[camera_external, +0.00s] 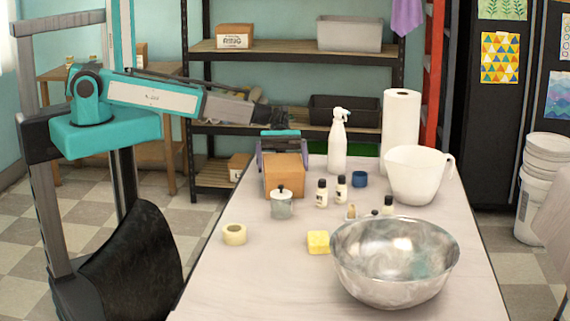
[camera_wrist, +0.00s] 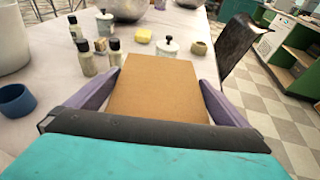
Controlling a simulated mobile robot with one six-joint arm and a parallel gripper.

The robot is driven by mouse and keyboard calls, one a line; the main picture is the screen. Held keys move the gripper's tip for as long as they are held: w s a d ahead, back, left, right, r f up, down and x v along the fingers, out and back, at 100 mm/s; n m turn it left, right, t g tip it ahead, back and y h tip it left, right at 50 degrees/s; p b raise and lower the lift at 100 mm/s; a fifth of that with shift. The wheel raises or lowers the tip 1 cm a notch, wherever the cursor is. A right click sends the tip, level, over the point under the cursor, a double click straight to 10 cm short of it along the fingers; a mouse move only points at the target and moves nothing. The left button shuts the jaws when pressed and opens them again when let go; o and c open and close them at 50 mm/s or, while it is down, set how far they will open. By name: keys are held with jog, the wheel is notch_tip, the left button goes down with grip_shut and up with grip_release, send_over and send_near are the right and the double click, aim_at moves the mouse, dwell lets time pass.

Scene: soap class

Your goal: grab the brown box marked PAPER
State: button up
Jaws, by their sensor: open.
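A brown cardboard box (camera_external: 284,181) stands on the table toward its far left edge. No PAPER marking shows on the faces I see. My gripper (camera_external: 283,160) is at the back of the box, with its purple fingers spread. In the wrist view the same box (camera_wrist: 158,88) lies between the two open fingers of my gripper (camera_wrist: 157,84), with a finger on each side. The gripper is not closed on it. The gripper body hides the box's near part in the wrist view.
A white lidded jar (camera_external: 282,204) stands just in front of the box. Small bottles (camera_external: 322,194), a blue cup (camera_external: 360,179) and a spray bottle (camera_external: 338,145) stand to its right.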

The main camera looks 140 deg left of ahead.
dwell(0.3)
jog(key=c, duration=1)
jog(key=shift+r, duration=0.2)
notch_tip(320, 180, up, 28)
jog(key=b, duration=0.3)
jog(key=shift+f, duration=0.15)
dwell(0.5)
